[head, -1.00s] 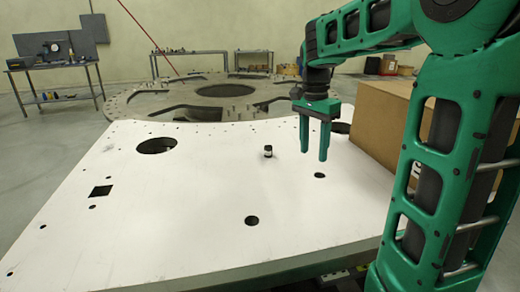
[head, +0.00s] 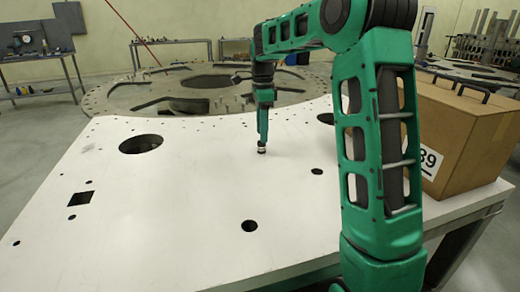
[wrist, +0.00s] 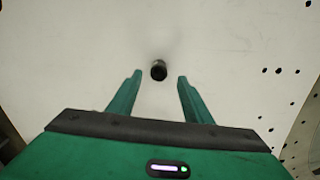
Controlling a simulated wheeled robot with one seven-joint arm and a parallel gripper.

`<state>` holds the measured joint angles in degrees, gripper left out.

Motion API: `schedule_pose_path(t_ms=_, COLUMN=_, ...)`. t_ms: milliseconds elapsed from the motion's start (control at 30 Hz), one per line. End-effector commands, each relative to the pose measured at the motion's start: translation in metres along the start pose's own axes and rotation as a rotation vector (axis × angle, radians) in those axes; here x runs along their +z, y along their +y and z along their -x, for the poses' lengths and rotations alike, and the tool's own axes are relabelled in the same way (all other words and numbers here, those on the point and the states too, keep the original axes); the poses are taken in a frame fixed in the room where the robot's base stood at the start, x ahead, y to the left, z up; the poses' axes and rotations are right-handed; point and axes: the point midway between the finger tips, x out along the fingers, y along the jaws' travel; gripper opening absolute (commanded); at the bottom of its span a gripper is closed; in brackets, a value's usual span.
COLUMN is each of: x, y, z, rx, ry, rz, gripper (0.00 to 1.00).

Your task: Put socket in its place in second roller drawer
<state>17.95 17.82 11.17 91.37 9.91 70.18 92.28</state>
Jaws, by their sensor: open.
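The socket (head: 262,150) is a small dark cylinder standing on the white plate (head: 190,220) in the head view. In the wrist view the socket (wrist: 159,70) lies just beyond and midway between my fingertips. My gripper (head: 262,143) points down above the socket in the head view, its fingers seen edge-on. In the wrist view my gripper (wrist: 158,76) is open, with one green finger to each side and nothing between them. No roller drawer is in view.
A cardboard box (head: 464,135) marked 89 stands on the plate's right side. The plate has round holes and a square cutout (head: 81,198). A large round slotted plate (head: 130,97) lies behind. A workbench (head: 40,72) stands back left. The plate around the socket is clear.

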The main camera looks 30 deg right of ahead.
Motion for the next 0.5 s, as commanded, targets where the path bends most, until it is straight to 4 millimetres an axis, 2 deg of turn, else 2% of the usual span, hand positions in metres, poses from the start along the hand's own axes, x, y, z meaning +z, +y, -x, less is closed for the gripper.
schedule_pose_path(t_ms=133, x=0.001, y=0.001, z=-0.012, rx=0.002, ry=0.0, rz=0.003, gripper=0.45)
schedule_pose_path(t_ms=333, x=0.002, y=0.001, z=-0.04, rx=0.002, ry=0.0, rz=0.003, gripper=0.45)
schedule_pose_path(t_ms=500, x=0.002, y=0.001, z=-0.052, rx=0.001, ry=0.0, rz=0.003, gripper=0.45)
